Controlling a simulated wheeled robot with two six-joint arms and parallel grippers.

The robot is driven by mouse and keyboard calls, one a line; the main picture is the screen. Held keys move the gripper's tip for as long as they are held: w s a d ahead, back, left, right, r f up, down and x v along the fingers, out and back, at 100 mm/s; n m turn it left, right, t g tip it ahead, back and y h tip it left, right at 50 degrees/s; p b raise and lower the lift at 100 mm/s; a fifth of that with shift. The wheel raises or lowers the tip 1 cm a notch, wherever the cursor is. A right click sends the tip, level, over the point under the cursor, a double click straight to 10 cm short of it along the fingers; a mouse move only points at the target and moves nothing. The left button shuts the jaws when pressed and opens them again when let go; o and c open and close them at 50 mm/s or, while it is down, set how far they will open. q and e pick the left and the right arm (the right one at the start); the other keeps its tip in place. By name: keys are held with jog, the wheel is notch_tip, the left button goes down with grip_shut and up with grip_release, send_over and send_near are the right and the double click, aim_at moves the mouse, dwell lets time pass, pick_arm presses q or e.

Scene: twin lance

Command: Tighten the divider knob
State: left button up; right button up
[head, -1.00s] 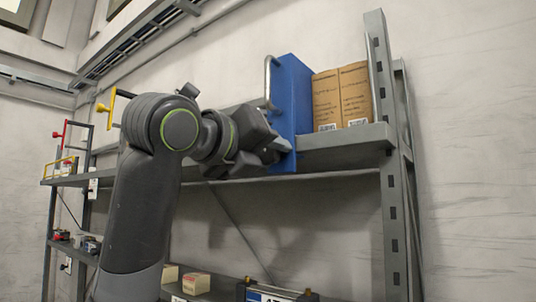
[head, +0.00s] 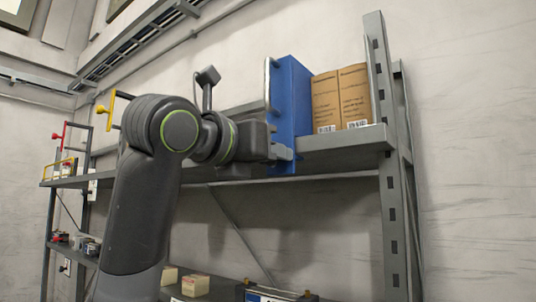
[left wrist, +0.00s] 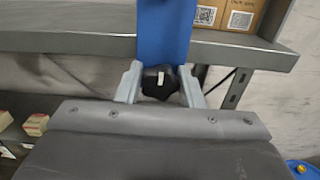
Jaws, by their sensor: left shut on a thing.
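A blue divider (head: 290,100) stands upright on the upper grey shelf, with a grey metal rail along its left side. In the left wrist view the blue divider (left wrist: 163,40) comes down in front of the shelf edge. A black lobed knob (left wrist: 161,83) with a pale mark sits at its lower end. My left gripper (head: 284,153) is at the divider's lower front; in the left wrist view its two fingers (left wrist: 160,88) are on either side of the knob, shut on it. The knob is hidden behind my gripper in the head view. My right gripper is not in view.
Two brown cartons (head: 341,98) stand right of the divider on the shelf (head: 350,142). A slotted grey upright (head: 388,160) stands further right. Small boxes (head: 195,285) sit on the lower shelf. Yellow (head: 112,106) and red (head: 66,133) handled frames stand left.

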pick_arm(q)
jog(key=shift+f, duration=0.25)
jog(key=o, duration=1)
jog(key=shift+r, duration=0.15)
jog(key=b+v, duration=0.5)
jog(key=v, duration=1.2)
jog(key=shift+s+a, duration=0.15)
jog(key=shift+s, duration=0.05)
